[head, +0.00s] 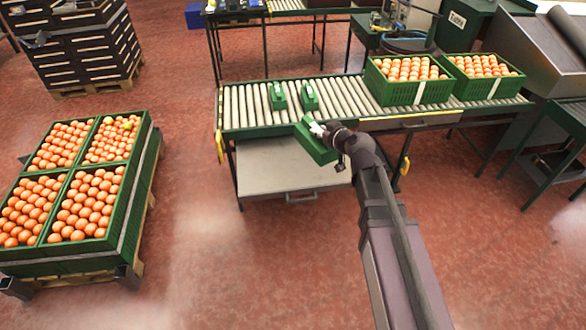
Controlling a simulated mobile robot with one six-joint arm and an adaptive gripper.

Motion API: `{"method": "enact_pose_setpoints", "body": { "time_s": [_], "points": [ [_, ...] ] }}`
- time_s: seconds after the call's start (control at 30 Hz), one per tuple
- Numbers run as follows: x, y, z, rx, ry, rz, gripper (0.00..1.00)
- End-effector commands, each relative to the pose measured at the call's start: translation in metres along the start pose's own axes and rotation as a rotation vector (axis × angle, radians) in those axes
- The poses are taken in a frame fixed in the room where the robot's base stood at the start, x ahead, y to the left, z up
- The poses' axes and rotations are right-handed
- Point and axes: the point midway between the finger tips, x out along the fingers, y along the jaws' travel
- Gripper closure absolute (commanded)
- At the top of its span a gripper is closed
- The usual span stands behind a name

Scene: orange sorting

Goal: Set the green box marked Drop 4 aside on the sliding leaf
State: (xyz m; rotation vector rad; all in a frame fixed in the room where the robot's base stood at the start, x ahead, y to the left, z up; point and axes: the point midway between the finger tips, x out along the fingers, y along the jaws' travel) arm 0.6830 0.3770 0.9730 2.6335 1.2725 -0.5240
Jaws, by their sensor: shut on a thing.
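My gripper (326,130) is shut on a green box (315,146) and holds it in front of the roller conveyor's near edge. A white patch shows at the grip, and I cannot read any marking on the box. The box is tilted in the picture. The pale grey sliding leaf (268,172) sticks out below the conveyor, with a handle at its front edge. The held box overlaps the leaf's right part in view. I cannot tell its height above the leaf. Two smaller-looking green boxes (278,97) (309,97) stand on the rollers behind.
The roller conveyor (345,92) carries two green crates of oranges (405,93) (478,87) at right. Pallet crates of oranges (128,180) stand at left, with dark stacked crates (75,50) behind. The leaf's left and middle are bare. Red floor is open in front.

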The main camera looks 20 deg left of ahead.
Motion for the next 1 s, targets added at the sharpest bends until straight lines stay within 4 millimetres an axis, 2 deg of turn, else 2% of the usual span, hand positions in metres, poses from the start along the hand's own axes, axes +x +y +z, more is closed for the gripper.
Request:
{"method": "enact_pose_setpoints", "body": {
  "time_s": [0.03, 1.0],
  "points": [
    [0.009, 0.000, 0.015, 0.000, 0.001, -0.001, 1.00],
    [0.100, -0.014, 0.147, -0.010, 0.001, -0.025, 1.00]
  ]
}}
